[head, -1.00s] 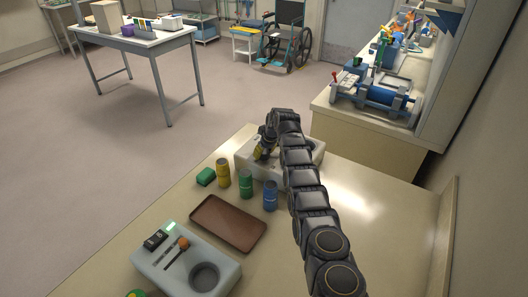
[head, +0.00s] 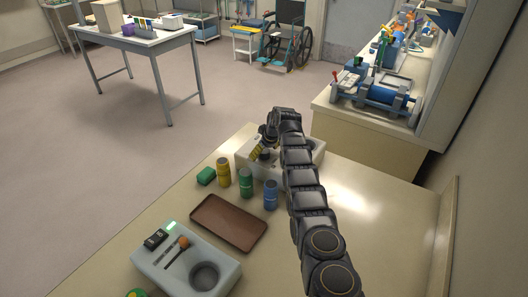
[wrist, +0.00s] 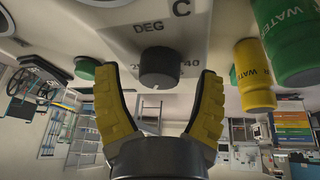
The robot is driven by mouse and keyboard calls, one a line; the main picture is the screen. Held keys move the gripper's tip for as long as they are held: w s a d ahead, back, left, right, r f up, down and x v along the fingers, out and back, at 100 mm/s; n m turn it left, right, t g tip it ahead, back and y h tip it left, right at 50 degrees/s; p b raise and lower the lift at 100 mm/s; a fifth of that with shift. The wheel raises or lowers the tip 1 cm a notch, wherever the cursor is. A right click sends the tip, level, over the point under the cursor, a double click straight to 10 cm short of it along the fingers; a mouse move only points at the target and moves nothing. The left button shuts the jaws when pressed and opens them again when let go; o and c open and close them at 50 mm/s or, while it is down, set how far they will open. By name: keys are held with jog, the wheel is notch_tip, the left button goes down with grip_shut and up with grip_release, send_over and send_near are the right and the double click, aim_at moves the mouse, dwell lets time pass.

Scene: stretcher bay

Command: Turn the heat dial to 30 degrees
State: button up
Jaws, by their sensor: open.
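The heat dial (wrist: 157,67) is a dark round knob on a pale panel marked DEG C in the wrist view. A 40 shows beside it and another number is partly hidden. In the head view the white unit (head: 312,153) stands on the bench, partly behind my arm. My gripper (wrist: 158,74) has two yellow-padded fingers, spread apart, with the dial's end between their tips in the picture. Gaps show on both sides, and I see no contact. In the head view my gripper (head: 257,152) is small at the unit's left part.
A yellow can (head: 223,173), a green can (head: 246,183) and a blue can (head: 270,195) stand close to the unit. The bench right of my arm is clear.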

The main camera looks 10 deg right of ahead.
aim_at(265, 151)
jog(key=shift+v, duration=1.7)
jog(key=v, duration=0.8)
jog(key=shift+r, duration=0.2)
jog(key=f+m+h, duration=0.1)
jog(key=m, duration=0.2)
jog(key=w+a+f+m, duration=0.1)
jog(key=m, duration=0.2)
jog(key=a+f+m+h, duration=0.1)
jog(key=f+m, duration=0.1)
jog(key=m, duration=0.1)
jog(key=shift+w+h, duration=0.25)
jog(key=shift+h, duration=0.05)
jog(key=shift+x, duration=3.85)
